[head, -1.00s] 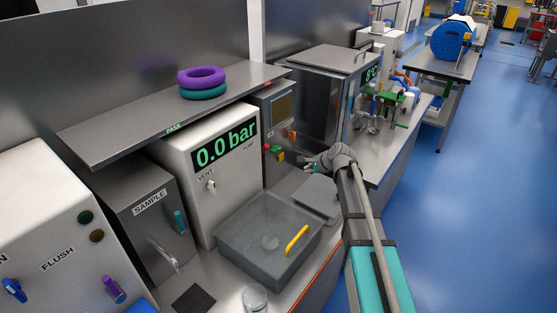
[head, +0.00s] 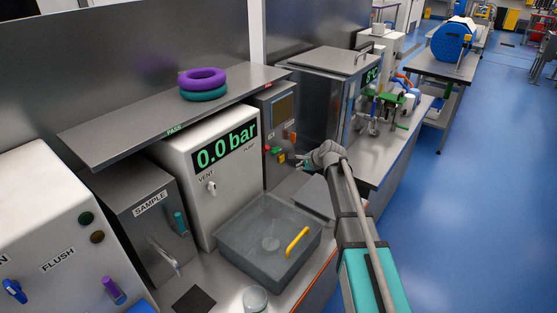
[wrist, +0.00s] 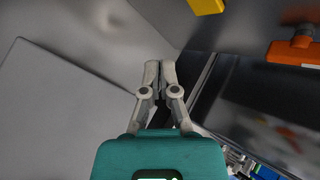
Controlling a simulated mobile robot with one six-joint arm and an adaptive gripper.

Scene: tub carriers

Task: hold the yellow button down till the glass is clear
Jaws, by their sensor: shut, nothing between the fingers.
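The yellow button (head: 281,158) sits low on the front of a grey cabinet (head: 272,125), beside a red and a green control. In the wrist view a yellow block (wrist: 206,6), probably this button, shows at the top edge, cut off by the frame. My gripper (head: 294,160) is shut and empty, close to the button's right in the head view. In the wrist view its fingertips (wrist: 160,66) are together, with a visible gap to the yellow block. A dull brownish pane (head: 283,109) is set in the cabinet above the controls.
An orange handle (wrist: 295,48) is at right in the wrist view. A dark glass-fronted cabinet (head: 312,100) stands beyond the panel. A grey tub with a yellow handle (head: 297,242) sits on the bench nearer me. A shelf (head: 130,140) overhangs the left side.

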